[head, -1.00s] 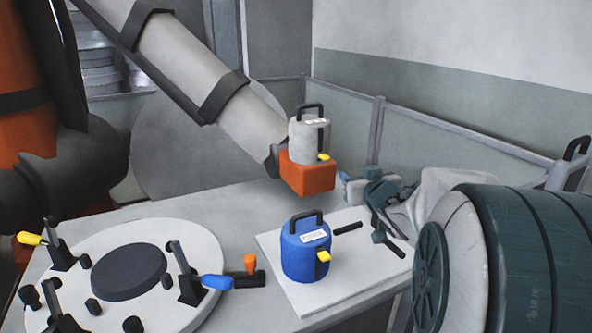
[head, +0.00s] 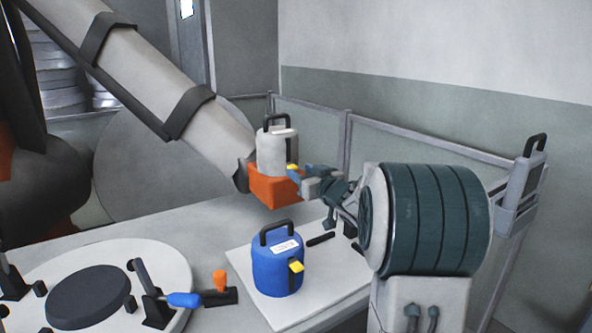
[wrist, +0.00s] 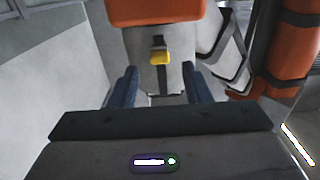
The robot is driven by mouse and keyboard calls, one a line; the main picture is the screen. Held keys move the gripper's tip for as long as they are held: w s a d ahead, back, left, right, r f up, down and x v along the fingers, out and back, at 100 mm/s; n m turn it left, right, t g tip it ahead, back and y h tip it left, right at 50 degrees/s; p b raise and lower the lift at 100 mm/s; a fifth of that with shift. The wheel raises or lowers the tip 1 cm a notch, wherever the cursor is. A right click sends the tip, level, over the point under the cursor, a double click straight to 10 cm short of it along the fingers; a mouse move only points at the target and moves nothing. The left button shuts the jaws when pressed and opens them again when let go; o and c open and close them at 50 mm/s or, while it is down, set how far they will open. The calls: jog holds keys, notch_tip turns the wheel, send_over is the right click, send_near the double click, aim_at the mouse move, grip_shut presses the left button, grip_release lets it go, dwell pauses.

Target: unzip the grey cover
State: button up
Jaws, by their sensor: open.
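The grey cover (head: 272,153) is a rounded upright cover with a black top handle, sitting on an orange block (head: 268,190). Its yellow zip pull (head: 292,168) is low on the right side. In the wrist view the grey cover (wrist: 173,78) appears inverted, below the orange block (wrist: 155,10), with the yellow pull (wrist: 160,58) hanging on a dark strip. My gripper (head: 297,176) is right beside the pull. In the wrist view my gripper's two blue fingers (wrist: 161,82) stand apart either side of the pull's line, with nothing clasped; contact cannot be told.
A blue cover (head: 275,270) with a black handle and yellow pull stands on a white board (head: 245,255) below. A round white plate (head: 165,262) with clamps lies at left. A thick grey beam (head: 150,80) slants behind the block. A railing (head: 420,150) runs at right.

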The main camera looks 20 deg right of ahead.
aim_at(295, 168)
jog(key=shift+w+a, duration=0.2)
jog(key=shift+w, duration=0.65)
jog(key=shift+w+a, duration=0.15)
jog(key=shift+w, duration=0.7)
grip_shut()
notch_tip(295, 168, up, 8)
jog(key=p, duration=0.7)
jog(key=shift+f, duration=0.2)
grip_release()
jog(key=shift+f, duration=0.1)
